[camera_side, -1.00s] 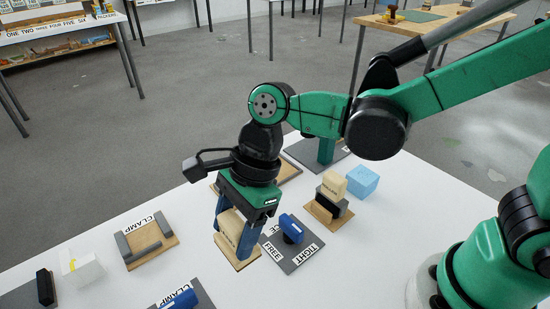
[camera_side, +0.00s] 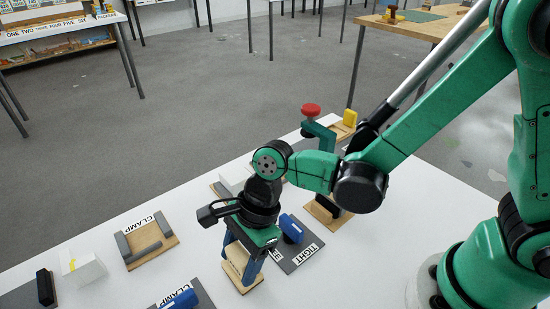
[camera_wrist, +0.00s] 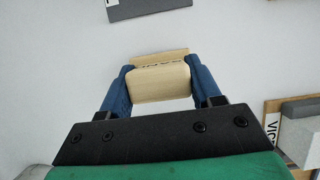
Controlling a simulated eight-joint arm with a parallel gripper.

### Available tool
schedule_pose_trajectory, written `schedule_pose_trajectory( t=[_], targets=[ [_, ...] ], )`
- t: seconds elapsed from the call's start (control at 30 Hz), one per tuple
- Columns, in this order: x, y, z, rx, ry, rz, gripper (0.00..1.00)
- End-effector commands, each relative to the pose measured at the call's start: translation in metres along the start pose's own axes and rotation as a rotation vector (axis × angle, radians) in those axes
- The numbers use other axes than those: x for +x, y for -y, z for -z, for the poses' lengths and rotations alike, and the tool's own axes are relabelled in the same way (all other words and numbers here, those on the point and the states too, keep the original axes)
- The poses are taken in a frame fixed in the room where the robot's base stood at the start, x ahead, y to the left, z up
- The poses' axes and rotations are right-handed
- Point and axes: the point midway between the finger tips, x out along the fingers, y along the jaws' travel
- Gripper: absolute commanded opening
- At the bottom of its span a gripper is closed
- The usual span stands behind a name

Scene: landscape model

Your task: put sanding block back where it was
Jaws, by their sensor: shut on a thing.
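The sanding block (camera_wrist: 160,84) is a cream block with lettering on its far edge and a tan, plate-like part (camera_wrist: 160,55) beyond it in the wrist view. My gripper (camera_wrist: 160,88) is shut on it, with a blue finger on each side. In the side view my gripper (camera_side: 243,258) points down at the white table's middle, left of the blue-handled clamp. The block (camera_side: 238,256) is partly hidden between the fingers, above a tan board-like part (camera_side: 242,280). I cannot tell whether it touches the table.
A grey board with a blue handle (camera_side: 291,228) and a TIGHT label lies close right. A wooden CLAMP tray (camera_side: 150,243), a white box (camera_side: 82,268) and another blue-handled board (camera_side: 185,299) are to the left. A red-knobbed green post (camera_side: 312,112) stands behind.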

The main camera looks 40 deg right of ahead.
Motion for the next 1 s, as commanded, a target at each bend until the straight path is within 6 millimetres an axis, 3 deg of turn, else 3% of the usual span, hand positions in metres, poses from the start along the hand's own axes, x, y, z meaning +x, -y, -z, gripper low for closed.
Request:
schedule_pose_trajectory(
  t=[0.07,0.1,0.2,0.6,1.0],
  targets=[
    [0.002,0.0,0.001,0.0,0.0,0.0,0.15],
    [0.003,0.0,0.001,0.0,0.0,0.0,0.6],
    [0.002,0.0,0.001,0.0,0.0,0.0,0.89],
    [-0.004,0.0,0.0,0.001,0.0,0.0,0.89],
    [-0.065,-0.001,0.0,0.002,0.001,0.001,0.89]
  ],
)
